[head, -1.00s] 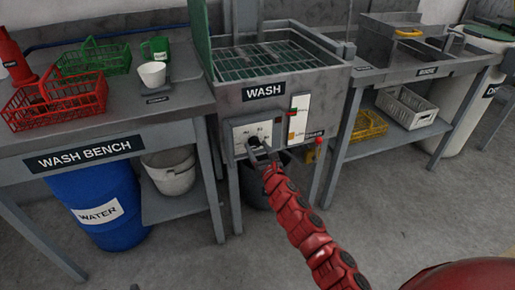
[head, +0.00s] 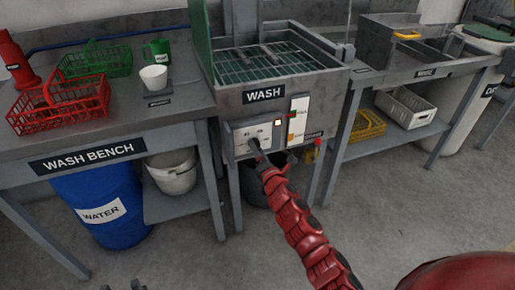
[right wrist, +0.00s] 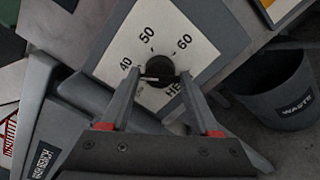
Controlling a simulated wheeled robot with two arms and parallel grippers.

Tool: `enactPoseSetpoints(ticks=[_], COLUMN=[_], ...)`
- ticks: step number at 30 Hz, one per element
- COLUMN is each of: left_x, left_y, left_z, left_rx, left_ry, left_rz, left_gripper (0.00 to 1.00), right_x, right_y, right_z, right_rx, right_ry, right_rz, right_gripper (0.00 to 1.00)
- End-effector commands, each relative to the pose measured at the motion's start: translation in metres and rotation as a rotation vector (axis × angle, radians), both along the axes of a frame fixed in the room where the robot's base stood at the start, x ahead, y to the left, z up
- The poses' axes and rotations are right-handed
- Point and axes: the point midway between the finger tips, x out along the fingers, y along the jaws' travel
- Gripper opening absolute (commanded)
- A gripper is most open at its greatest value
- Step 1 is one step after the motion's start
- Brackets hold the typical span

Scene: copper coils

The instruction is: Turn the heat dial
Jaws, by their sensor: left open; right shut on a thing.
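The heat dial (right wrist: 160,71) is a round black knob on a white plate (right wrist: 124,44) marked 40, 50 and 60 in the right wrist view. A pale line on the knob lies on its left side, roughly toward the 40. My right gripper (right wrist: 162,80) has its fingers on both sides of the knob and is shut on it. In the head view this right gripper (head: 254,147) hides most of the dial on the wash unit's front panel. Only the dark fingertips of my left gripper (head: 122,287) show at the bottom left edge, open and empty.
The wash tank (head: 268,62) with a green grate stands above the panel. A red knob (head: 318,142) is to the panel's right. A dark waste bin (right wrist: 285,88) stands below. The wash bench (head: 125,130) with baskets is at left. The front floor is clear.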

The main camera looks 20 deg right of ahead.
Motion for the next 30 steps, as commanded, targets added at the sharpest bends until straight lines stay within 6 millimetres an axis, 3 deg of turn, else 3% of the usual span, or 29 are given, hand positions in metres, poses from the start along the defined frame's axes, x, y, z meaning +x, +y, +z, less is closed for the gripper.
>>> enactPoseSetpoints(ticks=[30], left_x=[0.000], left_y=[0.000], left_z=[0.053], left_rx=[0.000], left_ry=[0.000], left_rz=[0.000], left_gripper=[0.50], right_x=[0.000], right_y=[-0.001], right_z=[0.002], right_rx=[0.966], right_ry=[0.035], right_rz=[-0.003], right_gripper=[0.07])
